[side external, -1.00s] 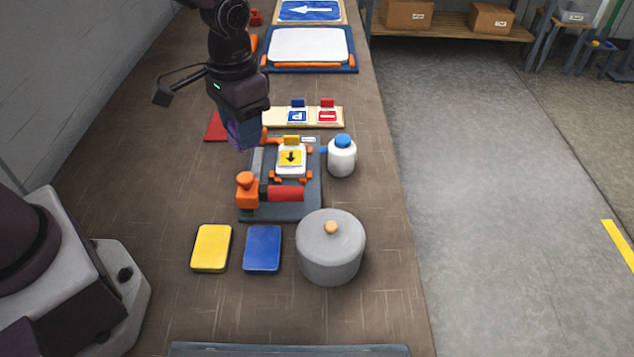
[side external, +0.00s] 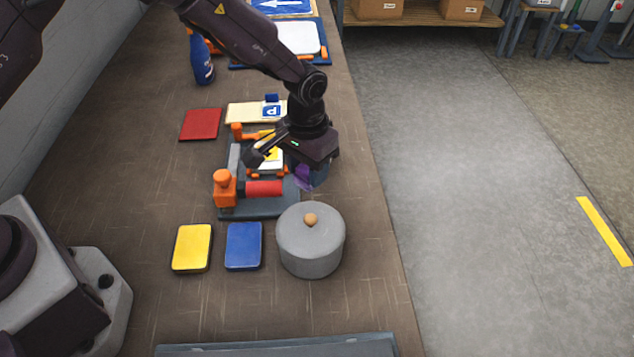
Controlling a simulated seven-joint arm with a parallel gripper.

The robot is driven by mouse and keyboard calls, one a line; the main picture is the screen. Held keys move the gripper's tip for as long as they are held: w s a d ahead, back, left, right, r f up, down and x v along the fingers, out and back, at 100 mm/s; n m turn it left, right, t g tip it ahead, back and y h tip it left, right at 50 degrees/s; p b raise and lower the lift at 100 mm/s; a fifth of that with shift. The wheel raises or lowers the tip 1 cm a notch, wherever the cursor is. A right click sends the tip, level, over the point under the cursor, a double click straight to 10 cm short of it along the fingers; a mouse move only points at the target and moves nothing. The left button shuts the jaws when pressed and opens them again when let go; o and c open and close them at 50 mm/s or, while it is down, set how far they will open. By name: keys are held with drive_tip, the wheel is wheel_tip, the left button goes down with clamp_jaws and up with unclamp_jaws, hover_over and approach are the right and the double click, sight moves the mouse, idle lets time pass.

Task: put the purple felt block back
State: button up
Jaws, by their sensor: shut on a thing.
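The purple felt block (side external: 304,176) is mostly hidden beneath my gripper (side external: 308,174). My gripper is shut on it and holds it above the right side of the grey work fixture (side external: 292,205), just behind the grey lidded pot (side external: 310,245). The fingertips are hard to make out. The fixture carries a red roller (side external: 264,188) and an orange knob (side external: 224,188). A small yellow sign (side external: 270,154) on it is partly covered by my arm.
A yellow pad (side external: 192,248) and a blue pad (side external: 243,245) lie left of the pot. A red pad (side external: 200,124) lies farther back. A blue bottle (side external: 201,58) stands at the back left.

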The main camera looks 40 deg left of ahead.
sight(317, 198)
drive_tip(key=shift+w+d+f, duration=0.25)
drive_tip(key=shift+w+f, duration=0.55)
drive_tip(key=shift+f, duration=0.25)
drive_tip(key=shift+w+f, duration=0.1)
drive_tip(key=shift+f, duration=1.55)
drive_tip(key=o, duration=0.8)
drive_tip(key=shift+f, duration=0.1)
drive_tip(key=shift+o, duration=0.2)
wheel_tip(317, 198, up, 12)
drive_tip(key=shift+r, duration=0.15)
drive_tip(key=shift+r, duration=0.1)
